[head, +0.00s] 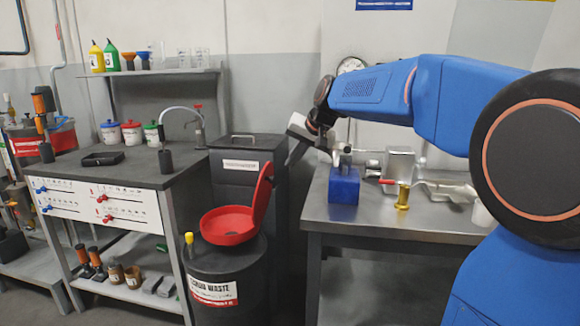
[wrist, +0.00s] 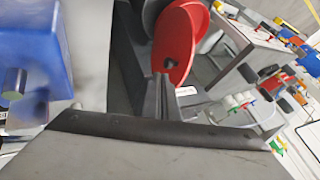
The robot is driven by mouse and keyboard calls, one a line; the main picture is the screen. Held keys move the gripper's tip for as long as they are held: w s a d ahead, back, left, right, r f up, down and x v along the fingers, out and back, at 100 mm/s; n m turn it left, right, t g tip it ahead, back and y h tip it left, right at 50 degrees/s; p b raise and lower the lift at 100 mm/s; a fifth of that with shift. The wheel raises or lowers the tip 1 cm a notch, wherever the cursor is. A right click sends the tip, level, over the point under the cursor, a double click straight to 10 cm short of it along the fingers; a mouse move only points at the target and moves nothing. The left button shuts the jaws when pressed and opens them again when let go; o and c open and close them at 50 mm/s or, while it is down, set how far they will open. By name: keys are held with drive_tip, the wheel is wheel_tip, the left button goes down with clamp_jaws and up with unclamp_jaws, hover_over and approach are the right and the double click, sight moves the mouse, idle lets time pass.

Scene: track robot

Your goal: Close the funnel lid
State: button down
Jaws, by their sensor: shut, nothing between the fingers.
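The red funnel (head: 229,226) sits on top of a black liquid-waste drum (head: 225,275). Its red lid (head: 264,192) stands raised, nearly upright, at the right side of the bowl. My gripper (head: 294,160) is shut and empty, above and to the right of the lid, by the left end of the metal table. In the wrist view the dark fingers (wrist: 161,88) lie close together and the red lid (wrist: 178,42) shows beyond them. The fingers overlap the lid's edge there; I cannot tell whether they touch it.
A dark bin (head: 245,150) stands behind the drum. The metal table (head: 420,225) on the right holds a blue block (head: 344,186) and a brass piece (head: 403,197). A workbench (head: 110,180) stands on the left.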

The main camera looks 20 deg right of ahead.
drive_tip(key=x, duration=0.8)
drive_tip(key=shift+w+f, duration=0.2)
drive_tip(key=shift+f, duration=0.15)
drive_tip(key=shift+a, duration=0.15)
